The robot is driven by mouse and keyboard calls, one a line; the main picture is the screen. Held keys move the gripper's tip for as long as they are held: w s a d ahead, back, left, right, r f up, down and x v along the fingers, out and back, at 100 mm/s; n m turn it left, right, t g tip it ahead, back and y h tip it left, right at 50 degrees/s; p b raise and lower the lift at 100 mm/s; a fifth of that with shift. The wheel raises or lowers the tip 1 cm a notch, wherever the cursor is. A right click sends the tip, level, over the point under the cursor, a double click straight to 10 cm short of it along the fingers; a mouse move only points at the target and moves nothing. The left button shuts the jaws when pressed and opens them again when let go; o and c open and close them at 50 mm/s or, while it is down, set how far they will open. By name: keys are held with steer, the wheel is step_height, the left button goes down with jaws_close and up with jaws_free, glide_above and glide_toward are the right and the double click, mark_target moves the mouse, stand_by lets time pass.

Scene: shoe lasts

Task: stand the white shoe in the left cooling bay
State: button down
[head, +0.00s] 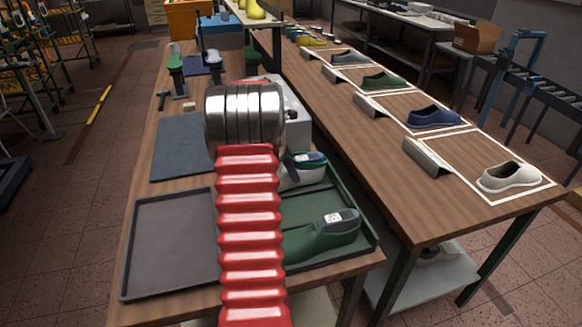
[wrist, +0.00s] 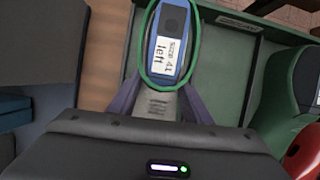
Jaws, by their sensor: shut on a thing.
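The white shoe (head: 301,181), with a blue last top, is at the green tray on the near table, partly hidden by my red arm. In the wrist view, the blue top (wrist: 171,28) has a green rim and a label reading size 41 left. My gripper (wrist: 160,103) is shut on this shoe, its purple-grey fingers on either side of a grey part below the label. My arm hides most of the gripper in the head view. I cannot tell whether the shoe touches the tray floor, nor which place is the left cooling bay.
A green shoe (head: 322,236) lies in the green tray (head: 366,232), nearer the front. An empty dark tray (head: 165,250) lies left of my arm, with a blue-grey mat (head: 180,145) behind. The right table (head: 400,190) has white-outlined spaces with several shoes, including another white shoe (head: 510,177).

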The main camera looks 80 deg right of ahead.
steer(key=shift+f, duration=0.3)
steer(key=shift+f, duration=0.15)
stand_by(0.6)
steer(key=c, duration=1.3)
jaws_free()
steer(key=shift+c, duration=0.2)
steer(key=o, duration=0.5)
steer(key=shift+c, duration=0.2)
steer(key=shift+f, duration=0.1)
steer(key=v, duration=1.4)
steer(key=shift+f, duration=0.1)
